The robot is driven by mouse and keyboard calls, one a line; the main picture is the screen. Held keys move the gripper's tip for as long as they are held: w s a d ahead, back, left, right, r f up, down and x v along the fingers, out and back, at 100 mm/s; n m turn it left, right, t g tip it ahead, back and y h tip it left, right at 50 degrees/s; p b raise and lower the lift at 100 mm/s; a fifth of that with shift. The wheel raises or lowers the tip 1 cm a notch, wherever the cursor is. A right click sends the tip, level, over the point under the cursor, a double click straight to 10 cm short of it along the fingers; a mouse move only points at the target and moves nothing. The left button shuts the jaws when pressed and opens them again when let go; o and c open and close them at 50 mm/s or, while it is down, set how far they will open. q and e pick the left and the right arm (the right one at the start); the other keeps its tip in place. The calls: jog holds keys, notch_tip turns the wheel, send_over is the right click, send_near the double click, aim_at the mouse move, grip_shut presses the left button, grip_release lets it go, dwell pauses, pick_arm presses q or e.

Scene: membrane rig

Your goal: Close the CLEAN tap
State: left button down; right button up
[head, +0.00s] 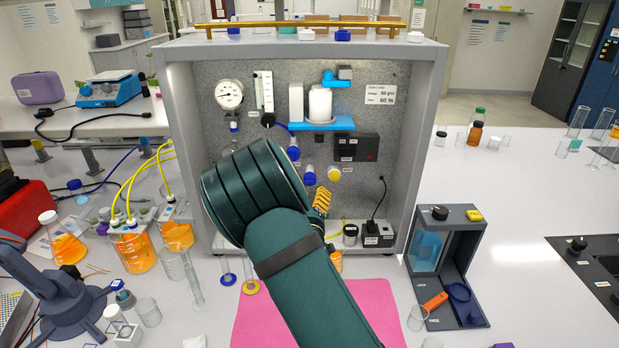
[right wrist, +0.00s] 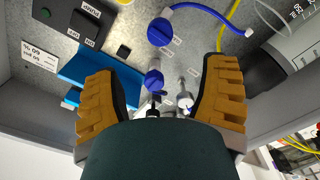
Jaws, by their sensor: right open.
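On the cabinet's speckled panel, blue-knobbed taps show in the head view: an upper one (head: 293,153) and a lower one (head: 310,176). A yellow-knobbed tap (head: 334,173) is to their right. Their labels are too small to read, so I cannot tell which is CLEAN. My right gripper (right wrist: 160,92) faces the panel, open, its two orange fingers well apart. In the right wrist view a blue tap (right wrist: 154,80) shows between the fingers, apart from both; another (right wrist: 160,32) is beyond. In the head view my right arm hides most of this gripper. My left gripper is out of view.
A blue shelf (head: 325,124) with a white container and a dark display box (head: 357,147) sit near the taps. A gauge (head: 230,94) is at left. Orange-filled bottles (head: 134,250) with yellow tubes stand left of the cabinet; a grey stand (head: 474,285) is at right.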

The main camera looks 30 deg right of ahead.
aim_at(309, 182)
jog(key=p+x, duration=0.1)
jog(key=x, duration=1)
jog(key=shift+w+d, duration=0.3)
jog(key=c, duration=1.2)
